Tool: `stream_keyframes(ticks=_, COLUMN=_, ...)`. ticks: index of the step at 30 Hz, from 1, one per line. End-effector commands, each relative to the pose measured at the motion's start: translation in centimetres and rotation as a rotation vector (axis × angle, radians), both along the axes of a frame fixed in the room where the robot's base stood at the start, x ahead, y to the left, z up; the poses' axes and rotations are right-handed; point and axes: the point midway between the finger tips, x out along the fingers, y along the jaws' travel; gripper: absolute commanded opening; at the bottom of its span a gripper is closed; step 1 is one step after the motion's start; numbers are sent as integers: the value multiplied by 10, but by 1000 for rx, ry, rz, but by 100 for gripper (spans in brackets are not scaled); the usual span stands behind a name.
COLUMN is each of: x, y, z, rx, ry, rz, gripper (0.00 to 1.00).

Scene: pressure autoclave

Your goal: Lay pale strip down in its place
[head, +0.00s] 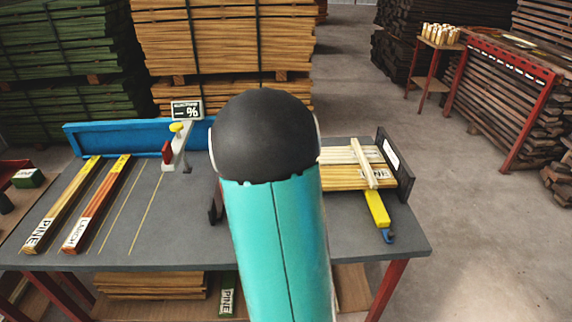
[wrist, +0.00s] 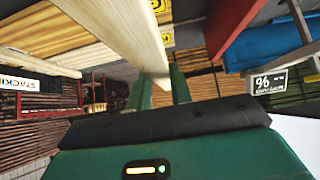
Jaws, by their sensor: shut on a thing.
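My gripper (wrist: 158,90) shows in the wrist view with its green fingers shut on a pale strip (wrist: 118,38). The strip runs from the fingers toward the upper left, beside a stack of pale boards (wrist: 48,32). In the head view my arm hides the gripper. There, the board stack (head: 345,178) lies at the right of the grey table, against a dark upright stop with a white label. A pale strip (head: 363,163) shows across that stack; I cannot tell whether it is the held one. Contact between the held strip and the boards is unclear.
The grey table (head: 190,225) has a blue fence (head: 90,138) at the back left. Boards marked pine (head: 62,205) and larch (head: 97,203) lie at its left. A meter sign (head: 187,110) stands behind. A yellow-and-blue tool (head: 377,210) lies by the stack.

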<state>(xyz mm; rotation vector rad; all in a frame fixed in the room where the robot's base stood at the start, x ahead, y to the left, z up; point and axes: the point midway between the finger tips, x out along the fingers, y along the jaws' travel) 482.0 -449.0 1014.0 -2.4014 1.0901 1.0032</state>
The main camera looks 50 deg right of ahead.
Motion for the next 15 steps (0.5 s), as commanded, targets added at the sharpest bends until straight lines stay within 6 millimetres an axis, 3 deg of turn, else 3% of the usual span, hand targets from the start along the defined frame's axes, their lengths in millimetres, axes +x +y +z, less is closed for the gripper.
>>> stream_keyframes(ticks=4, x=0, y=-2, z=-1, rx=-1, ry=-2, rz=1, gripper=0)
stream_keyframes(ticks=8, x=0, y=-16, z=-8, rx=0, ry=-1, rz=-2, gripper=0)
stream_keyframes(ticks=15, x=8, y=-59, z=-29, rx=1, ry=-2, rz=-4, gripper=0)
